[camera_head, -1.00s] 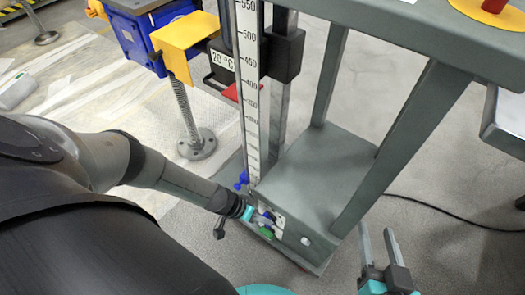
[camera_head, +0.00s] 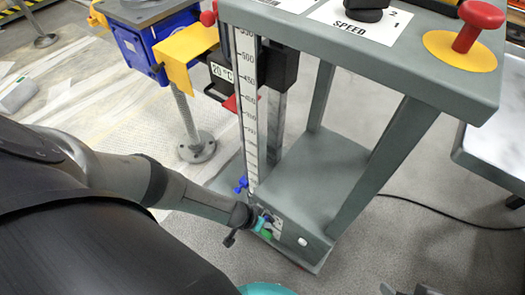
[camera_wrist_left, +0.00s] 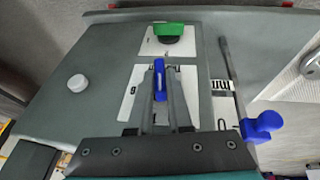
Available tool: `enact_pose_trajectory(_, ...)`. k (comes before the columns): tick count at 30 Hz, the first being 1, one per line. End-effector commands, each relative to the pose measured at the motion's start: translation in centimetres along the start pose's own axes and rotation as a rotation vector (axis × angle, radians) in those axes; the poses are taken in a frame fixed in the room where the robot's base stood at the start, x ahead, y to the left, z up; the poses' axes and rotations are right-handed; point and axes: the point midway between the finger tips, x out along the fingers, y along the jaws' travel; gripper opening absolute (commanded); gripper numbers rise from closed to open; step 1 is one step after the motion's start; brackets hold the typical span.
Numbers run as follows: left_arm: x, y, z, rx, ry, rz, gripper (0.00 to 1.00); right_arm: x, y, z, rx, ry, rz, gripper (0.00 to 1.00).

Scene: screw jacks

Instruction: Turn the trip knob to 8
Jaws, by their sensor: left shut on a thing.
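In the left wrist view a blue knob (camera_wrist_left: 159,78) stands on a white label plate (camera_wrist_left: 128,106) on the grey base of the stand. My left gripper (camera_wrist_left: 160,84) is shut on this knob, one finger on each side. I cannot read a name that says this is the trip knob. In the head view my left gripper (camera_head: 261,222) is at the front of the base. Only a bit of my right gripper (camera_head: 408,290) shows at the bottom edge.
A green knob (camera_wrist_left: 172,32) on its own plate is close by, and a white button (camera_wrist_left: 77,83) is to the left. A blue screw handle (camera_wrist_left: 262,125) is at the right. The stand's upper top (camera_head: 400,55) carries a red knob (camera_head: 482,18) and a SPEED dial (camera_head: 360,14).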

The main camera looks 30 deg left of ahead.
Motion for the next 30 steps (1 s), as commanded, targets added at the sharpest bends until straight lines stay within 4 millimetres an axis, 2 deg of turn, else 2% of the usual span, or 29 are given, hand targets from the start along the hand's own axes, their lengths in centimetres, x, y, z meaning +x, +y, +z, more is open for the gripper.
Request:
enact_pose_trajectory(9, -0.1, 0.4, 0.1, 0.044, -0.003, -0.117, 0.0, 2.3, -0.2, 0.7, -0.002, -0.034, -0.005, 0.5)
enact_pose_trajectory(17, 0.1, 0.8, 0.3, 0.103, -0.004, -0.261, 0.0, 3.2, -0.2, 1.1, -0.002, -0.045, -0.006, 0.5)
enact_pose_trajectory(22, 0.3, 0.8, 0.3, 0.149, -0.003, -0.369, 0.0, 2.8, -0.2, 0.9, -0.002, -0.035, -0.005, 0.5)
enact_pose_trajectory(30, 0.4, 1.0, 0.2, 0.206, -0.002, -0.5, 0.0, 0.8, -0.1, 0.2, -0.001, -0.003, -0.003, 0.5)
